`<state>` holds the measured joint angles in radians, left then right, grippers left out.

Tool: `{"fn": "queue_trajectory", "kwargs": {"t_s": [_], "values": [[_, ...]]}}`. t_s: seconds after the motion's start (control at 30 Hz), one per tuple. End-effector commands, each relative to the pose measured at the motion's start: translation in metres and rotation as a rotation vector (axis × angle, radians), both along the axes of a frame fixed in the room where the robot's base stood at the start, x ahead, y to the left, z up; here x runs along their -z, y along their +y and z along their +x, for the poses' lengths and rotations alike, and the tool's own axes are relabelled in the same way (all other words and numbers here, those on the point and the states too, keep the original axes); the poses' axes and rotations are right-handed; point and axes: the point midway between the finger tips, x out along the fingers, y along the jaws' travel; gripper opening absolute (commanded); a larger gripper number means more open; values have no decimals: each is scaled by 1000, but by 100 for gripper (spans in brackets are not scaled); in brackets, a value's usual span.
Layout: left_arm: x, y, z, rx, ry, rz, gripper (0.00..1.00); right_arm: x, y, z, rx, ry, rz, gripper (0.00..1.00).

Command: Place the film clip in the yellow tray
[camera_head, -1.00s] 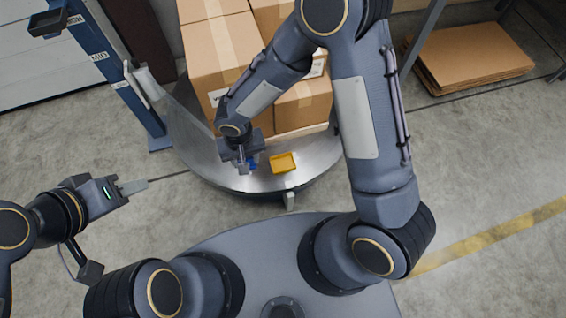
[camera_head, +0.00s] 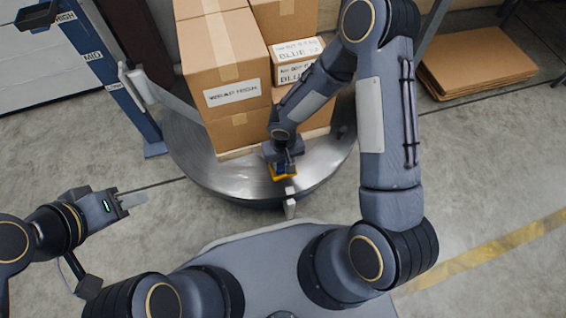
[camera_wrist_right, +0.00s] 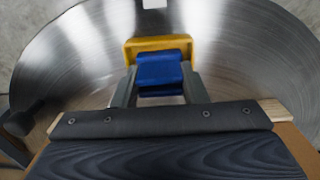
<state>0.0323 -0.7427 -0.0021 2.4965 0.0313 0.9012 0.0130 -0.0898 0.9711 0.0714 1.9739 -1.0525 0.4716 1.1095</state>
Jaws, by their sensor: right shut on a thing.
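The yellow tray (camera_head: 284,174) sits on the round metal turntable near its front edge. It is partly hidden under my right gripper (camera_head: 285,164) in the head view. In the right wrist view the tray (camera_wrist_right: 131,50) lies just beyond the fingertips. My right gripper (camera_wrist_right: 160,82) is shut on a blue film clip (camera_wrist_right: 160,70), and the clip overlaps the tray in this view. I cannot tell whether the clip touches the tray. My left gripper (camera_head: 127,201) is over the floor at the left, away from the tray, and its fingers are too small to read.
Stacked cardboard boxes (camera_head: 225,70) stand on the turntable (camera_head: 225,180) behind my right gripper. A blue post (camera_head: 115,85) stands to the left. Flat cardboard sheets (camera_head: 478,60) lie at the back right. The turntable is bare left of the tray.

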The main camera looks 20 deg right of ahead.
Motion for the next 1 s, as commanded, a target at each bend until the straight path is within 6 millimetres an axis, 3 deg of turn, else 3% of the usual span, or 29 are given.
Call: {"fn": "queue_trajectory", "kwargs": {"t_s": [0.4, 0.43, 0.6, 0.87, 1.0], "values": [[7, 0, 0, 0, 0, 0, 36, 8, 0, 0, 0, -1, 0, 17], [7, 0, 0, 0, 0, 0, 36, 7, 0, 0, 0, -1, 0, 41], [5, 0, 0, 0, 0, 0, 36, 6, 0, 0, 0, -1, 0, 61], [4, 0, 0, 0, 0, 0, 36, 5, 0, 0, 0, -1, 0, 61], [-4, 0, 0, 0, 0, 0, 36, -5, 0, 1, 0, -3, 0, 61]]}}
